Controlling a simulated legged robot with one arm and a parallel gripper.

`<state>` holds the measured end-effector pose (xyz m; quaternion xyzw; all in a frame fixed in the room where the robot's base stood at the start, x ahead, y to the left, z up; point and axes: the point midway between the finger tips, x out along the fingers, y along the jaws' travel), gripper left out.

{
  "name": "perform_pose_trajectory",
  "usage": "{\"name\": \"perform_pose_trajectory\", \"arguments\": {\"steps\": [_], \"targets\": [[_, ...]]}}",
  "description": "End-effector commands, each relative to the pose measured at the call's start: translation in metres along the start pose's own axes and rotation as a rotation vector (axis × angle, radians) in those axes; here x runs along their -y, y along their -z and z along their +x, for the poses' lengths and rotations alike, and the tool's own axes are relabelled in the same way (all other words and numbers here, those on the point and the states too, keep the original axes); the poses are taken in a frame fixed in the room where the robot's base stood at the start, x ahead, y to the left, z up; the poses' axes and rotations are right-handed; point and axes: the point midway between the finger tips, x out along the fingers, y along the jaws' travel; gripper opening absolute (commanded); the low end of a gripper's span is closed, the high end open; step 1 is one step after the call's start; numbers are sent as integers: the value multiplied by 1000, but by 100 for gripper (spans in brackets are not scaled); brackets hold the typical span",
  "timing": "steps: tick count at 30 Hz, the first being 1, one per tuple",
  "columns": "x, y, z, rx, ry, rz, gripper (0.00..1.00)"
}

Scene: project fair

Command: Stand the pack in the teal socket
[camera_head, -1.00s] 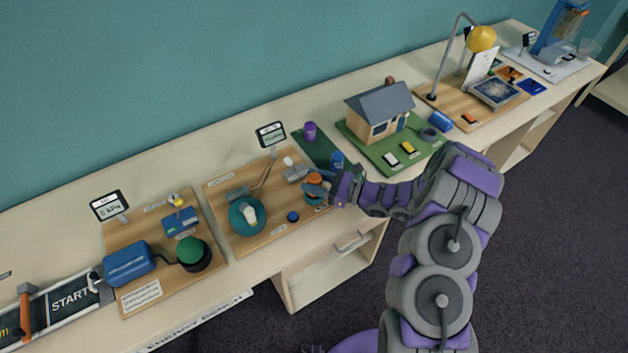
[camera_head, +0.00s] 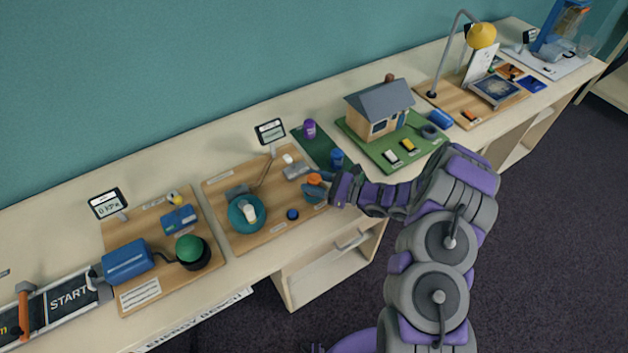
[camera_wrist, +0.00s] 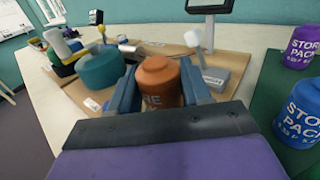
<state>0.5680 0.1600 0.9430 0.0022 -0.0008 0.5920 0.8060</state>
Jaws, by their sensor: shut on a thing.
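My gripper (camera_head: 317,182) is shut on an orange pack (camera_wrist: 160,82), which stands roughly upright between its two blue-grey fingers in the wrist view. The pack also shows as a small orange patch in the head view (camera_head: 314,179), partly covered by the fingers. It is over the right part of the middle wooden board; its underside is hidden, so I cannot tell whether it touches anything. A teal round piece (camera_head: 236,221) with a white part in its middle stands on the same board, to the left of my gripper. A teal drum shape also shows in the wrist view (camera_wrist: 102,71).
A grey block (camera_head: 297,172) and a small blue knob (camera_head: 292,214) are near my gripper. A blue pack (camera_head: 337,158) and a purple pack (camera_head: 310,129) stand on a dark green mat (camera_head: 318,147) behind. A display (camera_head: 270,131) rises at the board's back. A model house (camera_head: 380,110) stands right.

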Motion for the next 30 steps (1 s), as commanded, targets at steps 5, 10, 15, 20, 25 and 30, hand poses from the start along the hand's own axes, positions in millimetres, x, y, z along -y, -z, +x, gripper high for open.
{"name": "perform_pose_trajectory", "arguments": {"steps": [5, 10, 15, 20, 25, 30], "targets": [[0, 4, 0, 0, 0, 0, 0], [0, 7, 0, 0, -1, 0, 0], [0, 9, 0, 0, -1, -1, 0], [0, 9, 0, 0, -1, -1, 0], [0, 9, 0, 0, -1, -1, 54], [0, 9, 0, 0, -1, -1, 58]]}}
